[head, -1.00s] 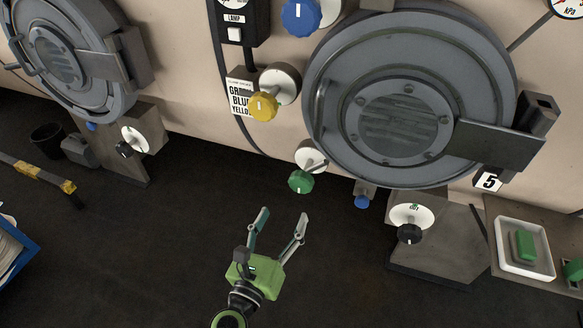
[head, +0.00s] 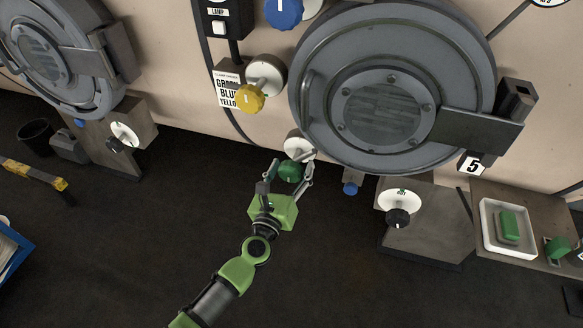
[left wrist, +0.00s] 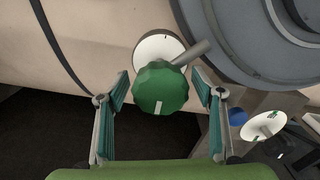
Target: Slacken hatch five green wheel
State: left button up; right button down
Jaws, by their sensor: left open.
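The green wheel (head: 291,171) sits on a short stem in front of a white round plate (head: 300,146), at the lower left of the round grey hatch marked 5 (head: 385,105). In the left wrist view the green wheel (left wrist: 161,88) is faceted, with a pale mark near its lower edge. My left gripper (head: 290,174) is open, with one finger on each side of the wheel. In the left wrist view gaps show between the wheel and both fingers (left wrist: 162,92). My right gripper is not in view.
A yellow wheel (head: 250,98) and a blue wheel (head: 283,12) are mounted above. A small blue knob (head: 350,188) and a black knob on a white dial (head: 398,217) are to the right. A white tray with a green block (head: 486,232) is further right.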

pick_arm(q)
jog(key=c, duration=1.1)
